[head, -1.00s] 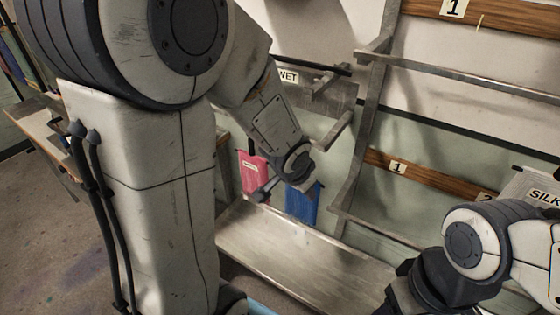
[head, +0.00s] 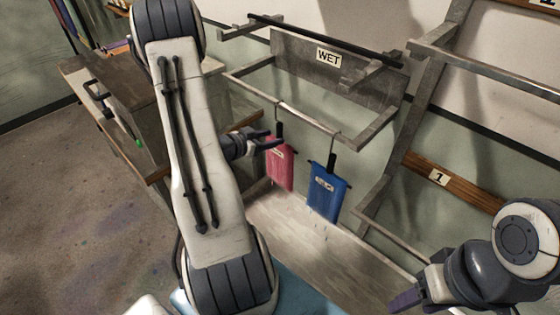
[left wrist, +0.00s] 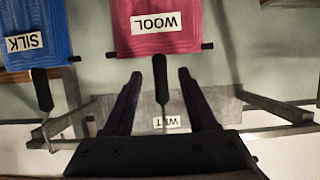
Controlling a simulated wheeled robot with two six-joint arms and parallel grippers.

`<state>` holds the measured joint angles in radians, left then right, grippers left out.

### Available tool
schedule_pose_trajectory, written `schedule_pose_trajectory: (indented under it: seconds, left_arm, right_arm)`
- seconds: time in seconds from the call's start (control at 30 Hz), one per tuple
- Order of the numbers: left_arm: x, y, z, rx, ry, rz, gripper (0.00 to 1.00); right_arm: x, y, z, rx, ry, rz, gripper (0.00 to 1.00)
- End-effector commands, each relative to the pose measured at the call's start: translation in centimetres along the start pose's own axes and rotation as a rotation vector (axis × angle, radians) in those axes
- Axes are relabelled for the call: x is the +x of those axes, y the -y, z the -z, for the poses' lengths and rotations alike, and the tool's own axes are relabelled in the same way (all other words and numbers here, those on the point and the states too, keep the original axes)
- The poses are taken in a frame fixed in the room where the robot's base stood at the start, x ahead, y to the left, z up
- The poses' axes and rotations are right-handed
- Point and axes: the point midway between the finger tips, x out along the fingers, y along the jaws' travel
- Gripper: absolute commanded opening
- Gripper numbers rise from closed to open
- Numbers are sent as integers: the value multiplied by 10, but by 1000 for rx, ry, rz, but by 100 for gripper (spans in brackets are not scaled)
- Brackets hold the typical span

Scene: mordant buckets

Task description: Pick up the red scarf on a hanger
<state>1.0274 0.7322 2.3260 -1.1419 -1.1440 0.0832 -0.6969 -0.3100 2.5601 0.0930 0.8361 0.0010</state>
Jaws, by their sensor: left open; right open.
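The red scarf (head: 280,166), pinkish red, hangs on a hanger from the front bar of the WET rack. In the left wrist view, which looks upside down, the scarf (left wrist: 172,28) carries a WOOL label. My left gripper (head: 272,140) is open at the top of this hanger. In the wrist view the hanger's black grip (left wrist: 160,82) stands between the spread fingers (left wrist: 160,76), with gaps to both sides. My right gripper (head: 400,301) is open and empty, low at the right in the head view, well away from the scarf.
A blue scarf (head: 328,194), labelled SILK in the wrist view (left wrist: 32,32), hangs close to the right of the red one. The metal rack bar (head: 300,114) runs above both. A metal tray (head: 310,232) lies below. A cabinet (head: 110,90) stands at the left.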

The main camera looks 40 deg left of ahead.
Motion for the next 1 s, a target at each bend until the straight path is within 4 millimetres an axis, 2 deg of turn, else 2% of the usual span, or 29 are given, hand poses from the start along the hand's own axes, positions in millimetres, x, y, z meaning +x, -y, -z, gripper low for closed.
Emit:
schedule_pose_trajectory:
  seconds: [0.1,0.27,0.47,0.6,0.87,0.93,1.0]
  left_arm:
    - [16,-2,2,1,1,-4,57]
    - [27,-1,2,1,2,-3,57]
    - [53,0,1,0,3,-4,57]
    - [69,2,0,2,2,2,57]
    - [72,3,-2,0,3,5,57]
    - [72,3,-2,0,3,5,38]
    - [72,3,-2,0,3,5,12]
  right_arm:
    - [-5,0,0,0,0,0,56]
    - [-9,1,0,1,0,0,56]
    - [-26,2,1,1,0,0,56]
    - [-29,2,2,2,0,0,56]
    - [-28,2,2,2,0,0,56]
    - [-28,2,2,2,0,0,56]
    - [-28,2,2,2,0,0,56]
